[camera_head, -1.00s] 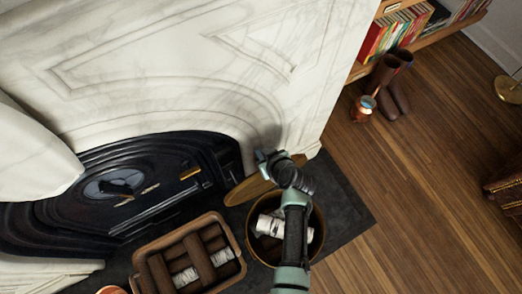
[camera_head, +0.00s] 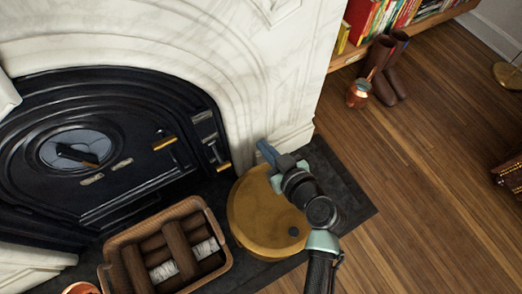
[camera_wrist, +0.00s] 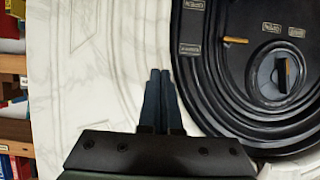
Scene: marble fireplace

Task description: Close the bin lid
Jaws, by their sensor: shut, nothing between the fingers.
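The round bin (camera_head: 240,246) stands on the dark hearth in the head view. Its golden-brown lid (camera_head: 255,212) lies over the top and hides the inside. A small dark spot shows near the lid's right edge. My gripper (camera_head: 266,150) is just above and behind the lid's far edge, beside the marble, and seems clear of the lid. Its fingers are together and empty. In the wrist view, my gripper (camera_wrist: 160,75) also shows shut, pointing towards the fireplace, and the bin is out of sight.
A log basket (camera_head: 115,252) stands left of the bin. The marble surround (camera_head: 290,75) and black fireplace (camera_head: 110,150) rise close behind. Brown boots (camera_head: 388,75) and a copper pot (camera_head: 358,94) stand by the bookshelf.

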